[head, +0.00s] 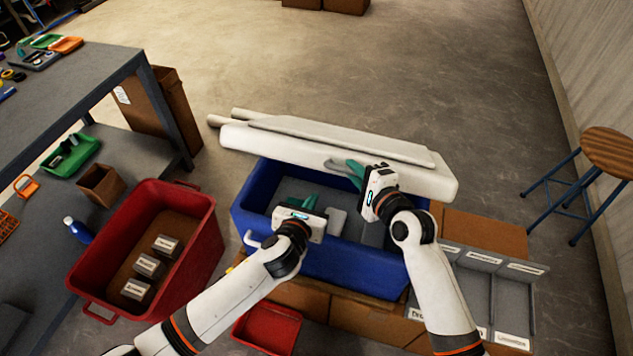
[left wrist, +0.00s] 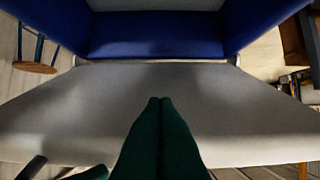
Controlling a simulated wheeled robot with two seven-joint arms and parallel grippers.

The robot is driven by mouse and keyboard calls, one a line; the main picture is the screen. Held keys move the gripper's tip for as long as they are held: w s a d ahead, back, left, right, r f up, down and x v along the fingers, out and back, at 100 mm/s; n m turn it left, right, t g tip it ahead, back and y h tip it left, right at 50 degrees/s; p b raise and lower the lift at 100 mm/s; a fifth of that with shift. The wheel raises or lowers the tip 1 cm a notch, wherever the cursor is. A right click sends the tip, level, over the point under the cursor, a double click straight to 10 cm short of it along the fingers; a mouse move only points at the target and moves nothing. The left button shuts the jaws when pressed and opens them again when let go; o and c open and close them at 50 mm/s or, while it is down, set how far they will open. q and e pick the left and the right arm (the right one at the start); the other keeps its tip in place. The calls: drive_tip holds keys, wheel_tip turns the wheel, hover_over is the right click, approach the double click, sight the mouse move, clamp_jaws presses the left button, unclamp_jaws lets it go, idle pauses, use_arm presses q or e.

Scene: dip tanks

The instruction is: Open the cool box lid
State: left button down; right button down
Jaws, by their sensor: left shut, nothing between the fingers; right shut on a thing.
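The cool box has a blue body (head: 350,262) and a white lid (head: 270,145). The lid is raised and stands along the box's far side, so the grey inside shows. My right gripper (head: 354,172) is at the lid's near face, its green fingers shut on part of the lid; the exact grip is partly hidden. My left gripper (head: 306,203) is over the open box, fingers shut and empty. In the left wrist view its fingertips (left wrist: 160,100) are together in front of the pale lid (left wrist: 220,105), with the blue body (left wrist: 155,35) above. Contact with the lid cannot be told.
A red crate (head: 203,225) with several labelled blocks stands left of the box. Cardboard boxes (head: 485,232) and grey labelled bins (head: 515,290) are to the right. A workbench (head: 70,75) is at left, a stool (head: 608,150) at far right. Floor behind the lid is clear.

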use_arm(q)
drive_tip(key=shift+w+d+r, duration=0.3)
drive_tip(key=shift+w+r, duration=0.4)
drive_tip(key=shift+w, duration=0.2)
drive_tip(key=shift+w+d+r, duration=0.3)
drive_tip(key=shift+w+r, duration=0.35)
drive_tip(key=shift+w, duration=0.2)
